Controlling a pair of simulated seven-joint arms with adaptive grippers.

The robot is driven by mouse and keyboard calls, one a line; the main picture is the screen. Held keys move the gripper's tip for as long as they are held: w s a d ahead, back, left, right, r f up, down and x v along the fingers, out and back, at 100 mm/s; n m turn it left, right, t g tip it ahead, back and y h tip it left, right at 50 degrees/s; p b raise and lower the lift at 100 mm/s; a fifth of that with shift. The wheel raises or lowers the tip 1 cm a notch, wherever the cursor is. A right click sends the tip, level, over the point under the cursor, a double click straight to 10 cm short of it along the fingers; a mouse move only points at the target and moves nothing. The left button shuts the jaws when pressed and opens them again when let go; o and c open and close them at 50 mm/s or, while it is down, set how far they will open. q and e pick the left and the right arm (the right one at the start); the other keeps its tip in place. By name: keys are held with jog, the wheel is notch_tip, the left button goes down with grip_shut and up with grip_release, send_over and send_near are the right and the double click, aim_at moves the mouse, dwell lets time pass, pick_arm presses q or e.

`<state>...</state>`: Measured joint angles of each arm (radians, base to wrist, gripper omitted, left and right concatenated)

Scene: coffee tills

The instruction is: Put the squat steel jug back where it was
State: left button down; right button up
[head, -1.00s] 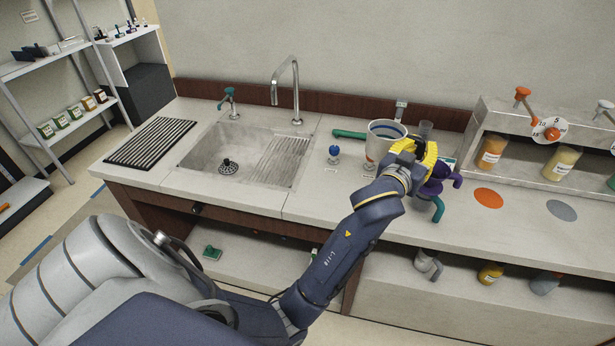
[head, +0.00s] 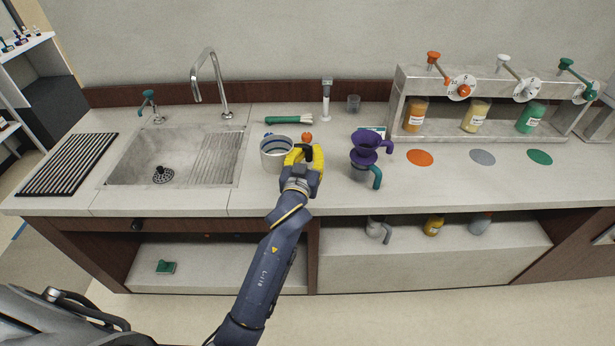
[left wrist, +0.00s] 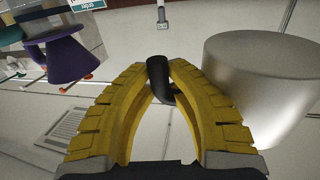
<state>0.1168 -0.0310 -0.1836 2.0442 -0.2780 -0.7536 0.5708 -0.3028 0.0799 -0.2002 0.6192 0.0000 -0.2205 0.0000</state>
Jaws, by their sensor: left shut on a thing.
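The squat steel jug (head: 276,160) is at the middle of the counter in the head view, right of the sink, with its open mouth up. In the left wrist view its smooth steel wall (left wrist: 262,85) fills the right side. My left gripper (head: 303,157) is on the jug's right side. Its yellow fingers (left wrist: 162,100) are shut around the jug's black handle (left wrist: 160,72). My right gripper is not in view.
A purple dripper stand (head: 365,155) is right of the jug. The sink (head: 140,160) is left. The counter front right is clear.

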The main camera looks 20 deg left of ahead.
pick_arm(q)
jog(key=shift+f, duration=4.75)
jog(key=shift+f, duration=0.15)
jog(key=c, duration=1.4)
grip_release()
